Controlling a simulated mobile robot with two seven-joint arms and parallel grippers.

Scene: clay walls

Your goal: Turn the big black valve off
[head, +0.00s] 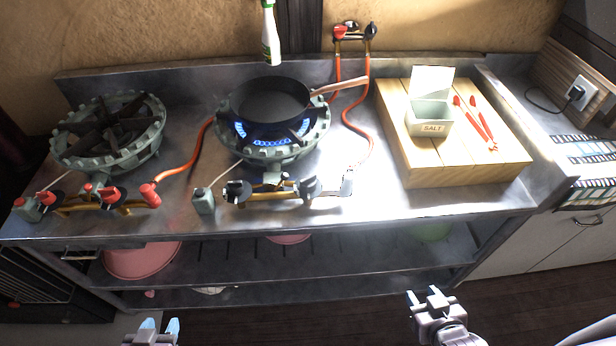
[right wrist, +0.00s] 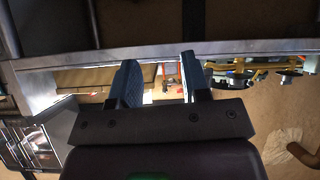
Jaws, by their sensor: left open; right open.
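The right stove burner (head: 285,148) burns with blue flames under a black pan (head: 268,102). On its front brass pipe sit a black valve knob (head: 238,190) at the left and another dark valve knob (head: 310,187) at the right. A black-handled valve (head: 371,31) is also on the wall pipe; I cannot tell which is the big one. My left gripper (head: 158,328) is open and empty at the bottom edge, low in front of the counter. My right gripper (head: 424,297) is open and empty below the counter's front edge; its fingers show in the right wrist view (right wrist: 160,82).
The left burner (head: 108,132) is unlit, with red-handled valves (head: 112,196). A wooden board (head: 460,155) carries a salt box (head: 430,118) and red utensils (head: 475,118). Orange hoses (head: 355,120) run to the wall valves.

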